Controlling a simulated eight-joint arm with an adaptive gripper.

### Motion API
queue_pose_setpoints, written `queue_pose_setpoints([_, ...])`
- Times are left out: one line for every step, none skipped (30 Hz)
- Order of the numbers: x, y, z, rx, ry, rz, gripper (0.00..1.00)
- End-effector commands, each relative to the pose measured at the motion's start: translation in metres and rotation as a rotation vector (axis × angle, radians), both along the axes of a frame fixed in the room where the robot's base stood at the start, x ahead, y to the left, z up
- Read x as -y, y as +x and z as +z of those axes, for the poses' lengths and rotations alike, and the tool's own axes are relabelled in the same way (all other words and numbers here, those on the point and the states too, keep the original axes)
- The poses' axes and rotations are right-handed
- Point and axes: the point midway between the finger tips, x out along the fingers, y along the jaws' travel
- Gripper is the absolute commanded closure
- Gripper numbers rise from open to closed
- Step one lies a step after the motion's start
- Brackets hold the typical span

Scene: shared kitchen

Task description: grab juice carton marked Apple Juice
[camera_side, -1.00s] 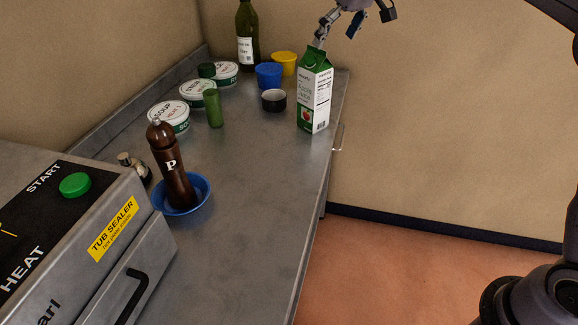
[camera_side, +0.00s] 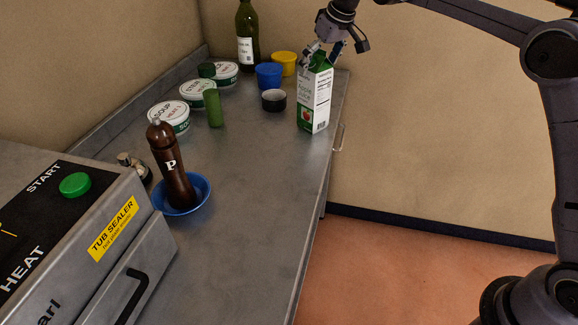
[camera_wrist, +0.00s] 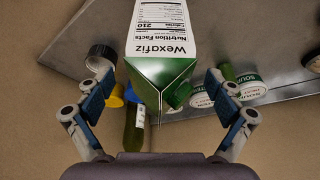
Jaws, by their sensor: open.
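The juice carton (camera_side: 314,98), white and green with a gable top and a red fruit picture, stands upright near the counter's right edge in the side view. Its print is too small there to read for certain. In the wrist view the carton (camera_wrist: 163,45) shows a nutrition panel and the word Wexafiz, with its green top towards me. My gripper (camera_side: 322,55) is at the carton's top in the side view. In the wrist view my gripper (camera_wrist: 160,87) is open, one finger on each side of the carton's top, with gaps visible.
A black cup (camera_side: 274,100), blue tub (camera_side: 268,75), yellow tub (camera_side: 284,63) and dark bottle (camera_side: 246,40) stand left of the carton. White soup tubs (camera_side: 170,117) and a green cylinder (camera_side: 213,108) are farther left. A pepper mill (camera_side: 172,170) stands in a blue bowl (camera_side: 200,195).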

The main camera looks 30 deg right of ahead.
Motion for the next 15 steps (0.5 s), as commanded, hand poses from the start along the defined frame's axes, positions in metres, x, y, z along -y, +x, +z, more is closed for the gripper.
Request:
queue_pose_setpoints([-0.001, 0.002, -0.008, 0.0, 0.0, 0.0, 0.08])
queue_pose_setpoints([-0.001, 0.004, -0.011, 0.0, 0.0, 0.0, 0.08])
queue_pose_setpoints([-0.002, 0.006, -0.015, 0.0, 0.0, 0.0, 0.08])
queue_pose_setpoints([-0.002, 0.007, -0.018, 0.0, 0.0, 0.0, 0.08])
queue_pose_setpoints([-0.002, 0.008, -0.021, 0.0, 0.0, 0.0, 0.08])
queue_pose_setpoints([-0.002, 0.009, -0.023, 0.0, 0.0, 0.0, 0.08])
queue_pose_setpoints([-0.002, 0.009, -0.024, 0.0, 0.0, 0.0, 0.08])
queue_pose_setpoints([-0.002, 0.009, -0.025, 0.0, 0.0, 0.0, 0.08])
queue_pose_setpoints([-0.002, 0.009, -0.025, 0.0, 0.0, 0.0, 0.08])
queue_pose_setpoints([-0.002, 0.009, -0.025, 0.0, 0.0, 0.0, 0.08])
queue_pose_setpoints([-0.002, 0.009, -0.025, 0.0, 0.0, 0.0, 0.08])
queue_pose_setpoints([-0.002, 0.009, -0.025, 0.0, 0.0, 0.0, 0.08])
queue_pose_setpoints([-0.002, 0.009, -0.025, 0.0, 0.0, 0.0, 0.08])
queue_pose_setpoints([-0.002, 0.009, -0.025, 0.0, 0.0, 0.0, 0.08])
queue_pose_setpoints([-0.002, 0.009, -0.025, 0.0, 0.0, 0.0, 0.13])
